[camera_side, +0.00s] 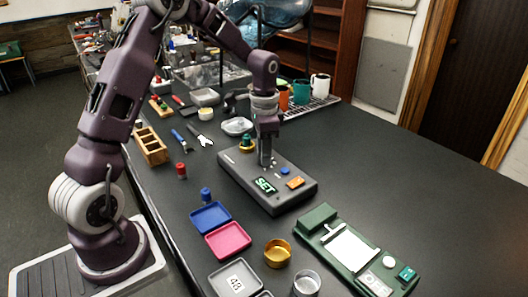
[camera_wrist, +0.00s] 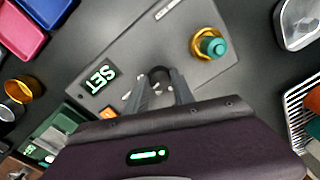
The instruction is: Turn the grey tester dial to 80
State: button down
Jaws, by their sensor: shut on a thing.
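The grey tester (camera_side: 238,176) lies on the dark bench, and in the wrist view its top (camera_wrist: 125,48) fills the middle. Its display (camera_side: 265,185) reads "SET" in green; it also shows in the wrist view (camera_wrist: 100,76). My gripper (camera_side: 266,163) points down over the tester's top. In the wrist view my gripper (camera_wrist: 160,82) has its fingers closed around the dark dial (camera_wrist: 159,72). The fingers hide much of the dial, and I cannot read its pointer or scale. A gold ring with a teal-green piece (camera_wrist: 208,43) sits on the tester at the far end.
The tester also carries an orange button (camera_side: 295,183) and a blue button (camera_side: 285,170). Blue (camera_side: 211,217) and pink (camera_side: 228,240) trays lie in front. A green scale-like device (camera_side: 318,217) stands at right front. Mugs (camera_side: 320,84) stand behind. The right bench is clear.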

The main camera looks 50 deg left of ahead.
jog(key=c, duration=1.1)
grip_release()
jog(key=shift+o, duration=0.2)
notch_tip(320, 180, up, 7)
jog(key=shift+d, duration=0.1)
jog(key=shift+s, duration=0.1)
notch_tip(320, 180, up, 5)
send_over(261, 174)
jog(key=s+d+r+n+t, duration=0.25)
jog(key=s+d+r, duration=0.25)
jog(key=s, duration=0.4)
jog(key=s+d+n+t, duration=0.2)
jog(key=s+d, duration=0.3)
jog(key=s, duration=0.8)
jog(key=shift+s+f+t, duration=0.25)
jog(key=shift+f+t, duration=0.2)
